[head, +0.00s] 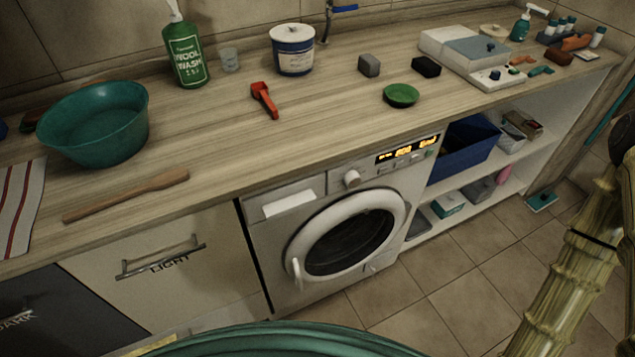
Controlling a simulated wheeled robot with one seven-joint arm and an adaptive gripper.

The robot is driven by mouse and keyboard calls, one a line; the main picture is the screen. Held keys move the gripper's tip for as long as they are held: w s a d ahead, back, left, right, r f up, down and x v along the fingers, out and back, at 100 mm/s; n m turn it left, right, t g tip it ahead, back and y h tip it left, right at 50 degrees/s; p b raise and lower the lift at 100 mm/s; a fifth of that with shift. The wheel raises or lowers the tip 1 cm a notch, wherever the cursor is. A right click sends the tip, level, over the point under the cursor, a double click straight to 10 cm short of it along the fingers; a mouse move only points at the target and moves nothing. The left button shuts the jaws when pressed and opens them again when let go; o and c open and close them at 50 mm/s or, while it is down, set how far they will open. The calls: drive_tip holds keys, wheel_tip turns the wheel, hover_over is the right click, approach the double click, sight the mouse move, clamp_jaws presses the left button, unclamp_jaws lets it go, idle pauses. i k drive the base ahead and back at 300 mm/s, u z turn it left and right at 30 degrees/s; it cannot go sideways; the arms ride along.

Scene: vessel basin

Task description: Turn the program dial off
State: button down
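The program dial (352,178) is a round, pale knob on the front panel of the white washing machine (258,236), between the drawer and the display. I cannot make out its pointer or setting at this size. The display (408,149) to its right is lit with orange characters. The round door (345,238) below looks closed, with its handle at the lower left. Nothing touches or covers the dial. My gripper is not in this view.
The wooden counter (220,147) overhangs the machine. It holds a teal basin (97,125), a wooden spatula (130,194), a red-orange tool (264,100), a green bowl (401,95) and a wool wash bottle (186,55). Open shelves (440,235) stand right. The tiled floor (455,290) ahead shows free room.

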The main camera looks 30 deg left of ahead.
sight(352, 180)
drive_tip(key=z, duration=1.4)
drive_tip(key=k, duration=1)
drive_tip(key=u, duration=1.3)
drive_tip(key=i, duration=0.5)
drive_tip(key=u, duration=0.1)
